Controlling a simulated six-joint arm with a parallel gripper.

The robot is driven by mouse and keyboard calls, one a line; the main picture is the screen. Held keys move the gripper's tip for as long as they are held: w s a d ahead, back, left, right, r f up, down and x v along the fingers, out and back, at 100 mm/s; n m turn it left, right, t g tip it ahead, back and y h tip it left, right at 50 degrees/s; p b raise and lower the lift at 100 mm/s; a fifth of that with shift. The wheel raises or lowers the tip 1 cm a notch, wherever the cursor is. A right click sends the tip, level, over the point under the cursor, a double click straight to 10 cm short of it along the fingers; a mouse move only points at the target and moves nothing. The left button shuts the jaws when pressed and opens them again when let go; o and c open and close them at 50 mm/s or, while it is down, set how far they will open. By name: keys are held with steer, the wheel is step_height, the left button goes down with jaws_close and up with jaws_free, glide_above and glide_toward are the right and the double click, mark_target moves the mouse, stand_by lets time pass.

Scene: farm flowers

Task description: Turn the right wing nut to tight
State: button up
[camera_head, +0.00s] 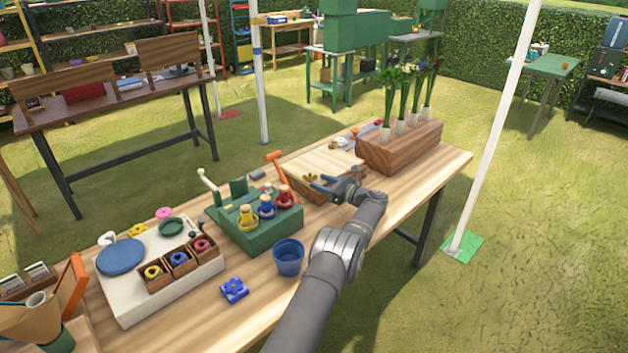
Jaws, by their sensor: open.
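A flower press (326,162) with a pale wooden top board stands near the middle of the table. A small brass wing nut (309,177) shows at its near edge, just left of my gripper. No second wing nut can be made out near the gripper; the gripper and wrist cover the press's near right corner. My gripper (319,182) is open, with its fingers pointing left over the near edge of the press. Whether a finger touches a nut cannot be told at this size.
A green stand (258,233) with several coloured bottles is left of the press, with an orange-handled tool (275,160) behind. A wooden planter block (400,150) with flowers in tubes stands right. A blue cup (288,257) is beside my forearm.

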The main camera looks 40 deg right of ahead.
mark_target(313, 178)
steer(key=shift+x, duration=1.85)
jaws_close()
